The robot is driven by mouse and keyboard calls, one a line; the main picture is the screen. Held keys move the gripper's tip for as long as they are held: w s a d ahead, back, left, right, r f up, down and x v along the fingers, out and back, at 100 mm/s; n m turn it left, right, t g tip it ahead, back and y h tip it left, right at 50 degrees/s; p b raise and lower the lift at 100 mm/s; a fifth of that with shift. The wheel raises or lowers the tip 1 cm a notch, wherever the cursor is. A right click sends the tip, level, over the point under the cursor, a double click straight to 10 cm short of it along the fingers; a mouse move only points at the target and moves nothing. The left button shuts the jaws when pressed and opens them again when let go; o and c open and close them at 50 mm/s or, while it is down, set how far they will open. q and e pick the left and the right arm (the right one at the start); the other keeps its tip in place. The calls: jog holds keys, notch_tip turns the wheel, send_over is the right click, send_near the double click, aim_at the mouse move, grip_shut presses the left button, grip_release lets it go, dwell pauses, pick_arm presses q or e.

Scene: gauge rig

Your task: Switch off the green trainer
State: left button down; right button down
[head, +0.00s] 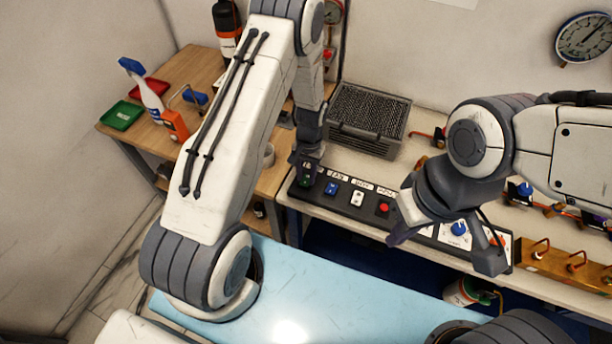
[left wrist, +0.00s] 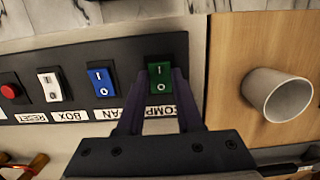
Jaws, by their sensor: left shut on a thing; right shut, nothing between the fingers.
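The green rocker switch (left wrist: 161,71) sits at the right end of the dark switch panel (left wrist: 118,53) in the left wrist view, marked I and O. Which side is pressed in, I cannot tell. In the head view it is partly hidden behind my left gripper (head: 305,170). My left gripper (left wrist: 161,80) is shut on the green switch, a finger on each side of its O half.
A blue switch (head: 331,188), a white switch (head: 357,198) and a red button (head: 383,207) share the panel. A grey mesh-topped box (head: 368,117) stands behind it. A white cup (left wrist: 278,94) stands on the wooden table to the side.

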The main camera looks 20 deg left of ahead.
pick_arm(q)
jog(key=shift+w+g, duration=0.2)
jog(key=shift+g, duration=0.5)
jog(key=c, duration=0.6)
grip_release()
jog(key=shift+o, duration=0.2)
jog(key=b+v, duration=0.3)
jog(key=v, duration=0.7)
jog(key=shift+r, duration=0.25)
